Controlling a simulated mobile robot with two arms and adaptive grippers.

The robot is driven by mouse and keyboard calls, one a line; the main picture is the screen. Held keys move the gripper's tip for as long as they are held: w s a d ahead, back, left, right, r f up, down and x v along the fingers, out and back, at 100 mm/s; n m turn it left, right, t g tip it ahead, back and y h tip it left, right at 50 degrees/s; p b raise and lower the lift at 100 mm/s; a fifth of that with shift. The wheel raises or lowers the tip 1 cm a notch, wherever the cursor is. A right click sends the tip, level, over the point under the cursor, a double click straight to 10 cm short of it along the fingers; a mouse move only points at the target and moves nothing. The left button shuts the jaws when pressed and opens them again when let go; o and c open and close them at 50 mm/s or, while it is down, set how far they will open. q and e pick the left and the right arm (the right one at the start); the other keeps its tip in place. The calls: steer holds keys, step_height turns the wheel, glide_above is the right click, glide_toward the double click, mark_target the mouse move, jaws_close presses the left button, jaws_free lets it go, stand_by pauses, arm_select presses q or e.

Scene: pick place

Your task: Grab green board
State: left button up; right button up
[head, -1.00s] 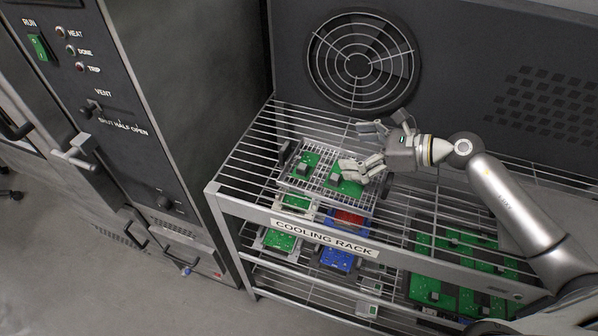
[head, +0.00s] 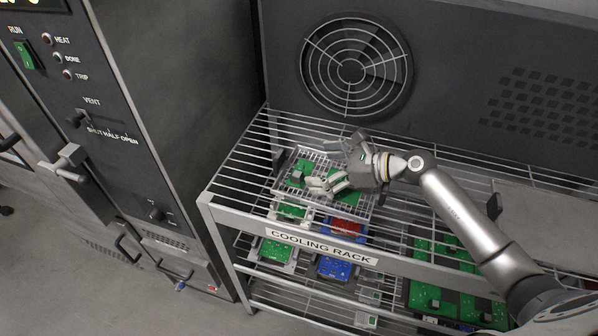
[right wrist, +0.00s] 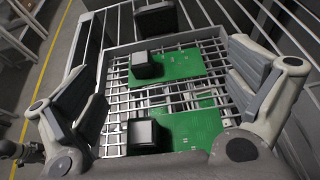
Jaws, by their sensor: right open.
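Two green boards with dark block-shaped components lie in a wire tray (head: 318,203) on the top shelf of the cooling rack. One green board (head: 296,180) is on the tray's left side. The other green board (head: 341,196) is on the right, partly covered by my right gripper (head: 323,165). My right gripper is open and empty, reaching over the tray from the right. In the right wrist view its fingers (right wrist: 168,92) stand wide apart on either side of the tray, with the far board (right wrist: 180,66) and the near board (right wrist: 185,130) between them. My left gripper is out of view.
Green, red (head: 345,227) and blue (head: 335,268) boards sit on the shelf below, with large green boards (head: 425,296) at the right. The rack's labelled front bar (head: 320,247) runs before the tray. A fan panel (head: 355,68) stands behind; an oven (head: 150,110) stands left.

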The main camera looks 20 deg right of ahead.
mark_target(308, 175)
steer(key=x, duration=0.1)
steer(key=p+x, duration=0.1)
steer(key=x, duration=0.1)
steer(key=shift+w+a+r, duration=0.15)
steer(key=shift+w+a, duration=0.05)
steer(key=shift+w, duration=0.1)
steer(key=shift+w+a+f+p, duration=0.25)
steer(key=shift+a+f+p, duration=0.05)
steer(key=shift+a+f, duration=0.1)
steer(key=c, duration=0.8)
